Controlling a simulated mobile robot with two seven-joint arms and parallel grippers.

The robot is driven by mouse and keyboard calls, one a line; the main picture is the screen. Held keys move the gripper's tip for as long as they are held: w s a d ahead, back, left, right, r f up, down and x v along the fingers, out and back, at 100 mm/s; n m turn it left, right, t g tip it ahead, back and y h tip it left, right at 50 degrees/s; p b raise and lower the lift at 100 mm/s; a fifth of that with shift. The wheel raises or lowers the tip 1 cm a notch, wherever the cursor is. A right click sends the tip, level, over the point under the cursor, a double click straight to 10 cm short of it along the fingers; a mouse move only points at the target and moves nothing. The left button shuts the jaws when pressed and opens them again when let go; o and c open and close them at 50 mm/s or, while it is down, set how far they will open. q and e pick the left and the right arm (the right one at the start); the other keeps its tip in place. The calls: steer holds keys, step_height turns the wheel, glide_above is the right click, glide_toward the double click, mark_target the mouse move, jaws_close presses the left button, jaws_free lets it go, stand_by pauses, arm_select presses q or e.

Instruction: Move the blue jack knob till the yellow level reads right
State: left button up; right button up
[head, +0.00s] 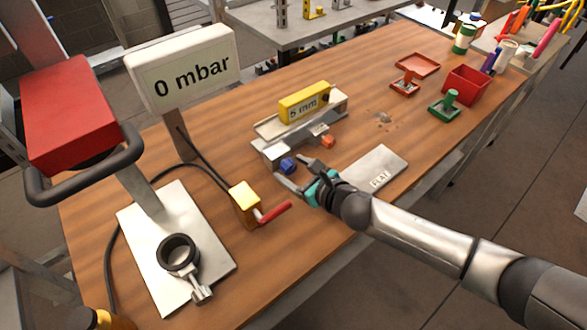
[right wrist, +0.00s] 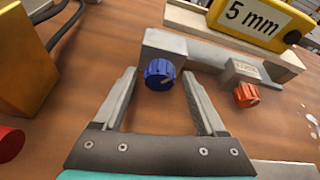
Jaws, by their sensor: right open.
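The blue jack knob (head: 288,166) is on the front left end of a grey metal jack base (head: 270,152). The yellow level (head: 306,102) lies on top of the stand and its face reads 5 mm. In the right wrist view the blue knob (right wrist: 159,74) sits between and just beyond the fingertips of my right gripper (right wrist: 160,82), which is open and empty. In the head view my right gripper (head: 291,171) reaches in from the right, close to the knob. My left gripper is not in view.
An orange knob (head: 328,141) is on the same base, right of the blue one. A yellow block with a red lever (head: 273,213) stands to the left. A plate marked FLAT (head: 374,170) lies to the right. A 0 mbar display (head: 187,70) stands behind left.

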jaws_close()
stand_by(0.4)
steer(key=shift+d+m+y+p, duration=0.1)
steer(key=shift+m+y+p, duration=0.2)
steer(key=shift+m+p, duration=0.2)
steer(key=shift+m+g+y, duration=0.3)
steer(key=shift+m+g, duration=0.1)
steer(key=shift+m, duration=0.1)
steer(key=shift+m+y, duration=0.3)
steer(key=shift+m, duration=0.2)
steer(key=shift+w+f+m+g+y, duration=0.1)
steer(key=shift+m+g+y, duration=0.35)
steer(key=shift+m, duration=0.35)
